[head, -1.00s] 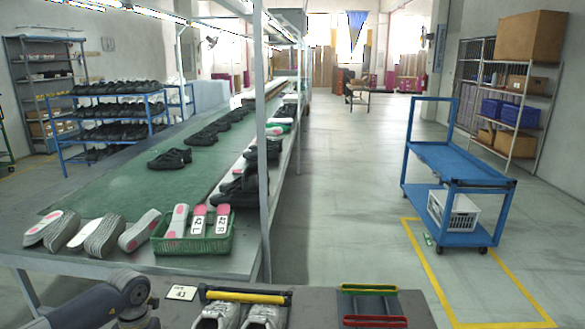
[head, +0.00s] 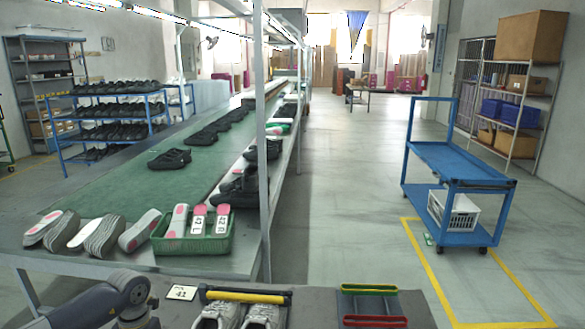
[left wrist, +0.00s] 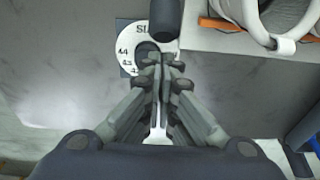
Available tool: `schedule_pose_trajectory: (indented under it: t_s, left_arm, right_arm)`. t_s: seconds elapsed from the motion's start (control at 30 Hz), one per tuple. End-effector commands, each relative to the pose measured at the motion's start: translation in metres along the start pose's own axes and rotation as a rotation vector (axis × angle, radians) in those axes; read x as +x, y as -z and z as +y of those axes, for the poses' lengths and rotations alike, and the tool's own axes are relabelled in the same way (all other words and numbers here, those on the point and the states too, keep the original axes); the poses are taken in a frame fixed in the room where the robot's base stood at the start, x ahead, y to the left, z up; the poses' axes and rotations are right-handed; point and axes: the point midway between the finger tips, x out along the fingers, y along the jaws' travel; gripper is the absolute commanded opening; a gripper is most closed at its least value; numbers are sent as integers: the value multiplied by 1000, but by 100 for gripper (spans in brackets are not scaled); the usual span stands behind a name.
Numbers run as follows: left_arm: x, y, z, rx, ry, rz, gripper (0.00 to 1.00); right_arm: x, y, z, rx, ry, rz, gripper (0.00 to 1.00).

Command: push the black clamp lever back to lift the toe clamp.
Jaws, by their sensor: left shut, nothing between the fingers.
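In the left wrist view my left gripper (left wrist: 163,68) is shut and empty. Its fingertips are close to the end of a black cylinder (left wrist: 166,18), which looks like the clamp lever; I cannot tell if they touch. A white size dial (left wrist: 128,45) lies behind the fingers and is partly hidden. In the head view a yellow bar with black ends (head: 245,297) crosses over a pair of grey shoes (head: 262,316), seemingly the toe clamp. The shoes are cut off by the lower edge. In the head view my left arm comes in at lower left, its gripper out of frame. My right gripper is not in view.
A card marked 41 (head: 182,292) lies beside the yellow bar. A rack with green and red bars (head: 375,321) stands to the right. A green basket (head: 190,246) with several insoles sits on the line behind. The grey tabletop between bar and rack is clear.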

Motion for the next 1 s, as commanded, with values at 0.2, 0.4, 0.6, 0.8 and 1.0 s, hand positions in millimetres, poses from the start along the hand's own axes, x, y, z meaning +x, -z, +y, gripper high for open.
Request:
schedule_pose_trajectory:
  t_s: [0.2,0.4,0.6,0.8,1.0]
  left_arm:
    - [0,-2,0,0,0,0,0]
    - [0,-11,0,-1,0,-1,0]
    - [-1,-22,0,-1,0,-3,0]
    - [-3,-29,0,0,0,-3,0]
    - [-3,-28,0,0,0,-4,0]
  right_arm:
    - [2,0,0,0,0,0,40]
    - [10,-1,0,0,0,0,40]
    - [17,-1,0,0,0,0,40]
    - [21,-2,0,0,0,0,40]
    - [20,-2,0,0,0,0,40]
